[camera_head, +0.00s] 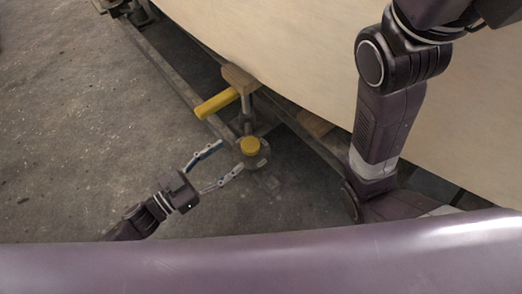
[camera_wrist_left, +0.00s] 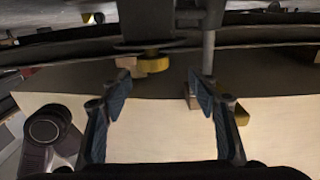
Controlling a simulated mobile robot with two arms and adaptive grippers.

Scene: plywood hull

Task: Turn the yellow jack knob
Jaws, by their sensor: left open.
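The yellow jack knob (camera_head: 250,145) is a small round cap on the jack, low beside the hull. In the left wrist view the yellow knob (camera_wrist_left: 154,54) shows beyond the fingertips, between them and left of a grey post. My left gripper (camera_head: 231,154) is open and empty, its two fingers pointing at the knob from the lower left. In the left wrist view the gripper (camera_wrist_left: 158,80) has its blue-padded fingers spread wide. The head view shows the fingertips close to the knob; contact cannot be told. My right gripper is out of view.
A yellow handle (camera_head: 216,103) sticks out left near a wooden block (camera_head: 239,78) on the jack post. The pale plywood hull (camera_head: 300,50) fills the upper right. A metal rail (camera_head: 172,72) runs along the floor. The concrete floor (camera_head: 70,120) at left is clear.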

